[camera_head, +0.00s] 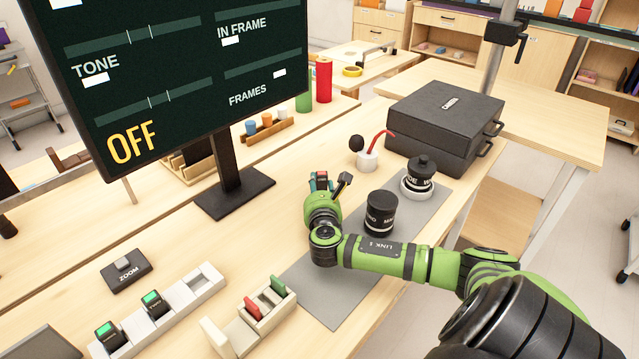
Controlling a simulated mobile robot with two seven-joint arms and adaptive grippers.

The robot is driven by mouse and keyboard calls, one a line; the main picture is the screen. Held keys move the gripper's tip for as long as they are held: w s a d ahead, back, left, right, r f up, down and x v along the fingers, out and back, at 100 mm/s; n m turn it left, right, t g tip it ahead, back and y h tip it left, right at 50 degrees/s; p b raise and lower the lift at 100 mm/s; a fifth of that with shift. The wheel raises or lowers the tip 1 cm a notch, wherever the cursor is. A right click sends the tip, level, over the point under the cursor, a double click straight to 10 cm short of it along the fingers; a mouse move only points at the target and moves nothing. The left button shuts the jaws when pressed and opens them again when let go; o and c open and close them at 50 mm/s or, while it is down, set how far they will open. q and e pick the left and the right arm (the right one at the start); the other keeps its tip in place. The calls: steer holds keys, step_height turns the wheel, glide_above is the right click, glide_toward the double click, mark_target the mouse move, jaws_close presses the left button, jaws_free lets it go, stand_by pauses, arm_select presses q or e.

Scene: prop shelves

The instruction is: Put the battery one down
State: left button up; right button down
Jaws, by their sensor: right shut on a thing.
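My right gripper (333,186) reaches in from the lower right and is shut on a small dark block with a red top (321,178), likely battery one. It holds the block above the wooden table, beyond the left edge of the grey mat (335,298); the arm hides part of the hold. Two similar black batteries with green tops, one at the front (110,338) and one further along (154,303), stand in a white slotted tray (206,285) at the lower left. The tray's far right part is empty. My left gripper is not in view.
Black lens-like cylinders (381,214) stand on the mat behind my arm. A white pot with a red stem (368,159) and a black case (445,115) are further back. A monitor (180,70) stands at the left. A card rack (262,312) is in front.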

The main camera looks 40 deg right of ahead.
steer(key=c, duration=0.7)
jaws_free()
steer(key=shift+f, duration=0.1)
steer(key=shift+r, duration=0.2)
steer(key=v, duration=1.2)
steer(key=shift+r+p, duration=0.3)
steer(key=shift+r, duration=0.1)
